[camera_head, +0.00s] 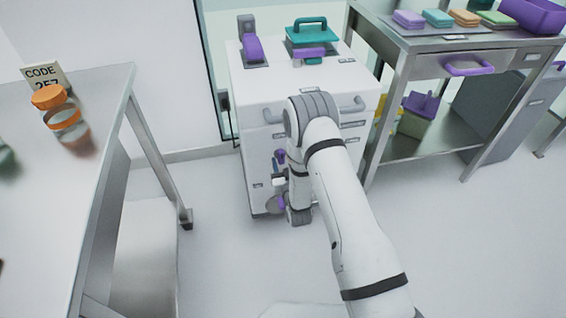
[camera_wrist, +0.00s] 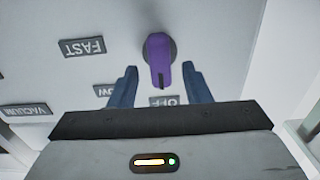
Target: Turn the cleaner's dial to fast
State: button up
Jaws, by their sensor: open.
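The cleaner is a white cabinet (camera_head: 253,85) in the middle of the head view. In the wrist view its purple dial (camera_wrist: 158,58) sits on a pale panel, with its black mark towards the OFF label (camera_wrist: 163,101). The FAST label (camera_wrist: 82,47) is to the left of the dial. A label between them is partly hidden by a finger and shows only "OW". My gripper (camera_wrist: 159,69) is open, its two blue fingers on either side of the dial's lower part in the picture. Gaps show on both sides; I cannot tell how deep the fingers reach.
A VACUUM label (camera_wrist: 25,110) is at the wrist view's left. A teal-handled piece (camera_head: 312,36) and a purple piece (camera_head: 252,48) are on the cabinet top. A steel table (camera_head: 100,110) stands left, a shelved steel bench (camera_head: 400,45) right.

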jog(key=shift+w+a, duration=0.15)
jog(key=shift+w, duration=0.3)
jog(key=shift+c, duration=0.3)
grip_shut()
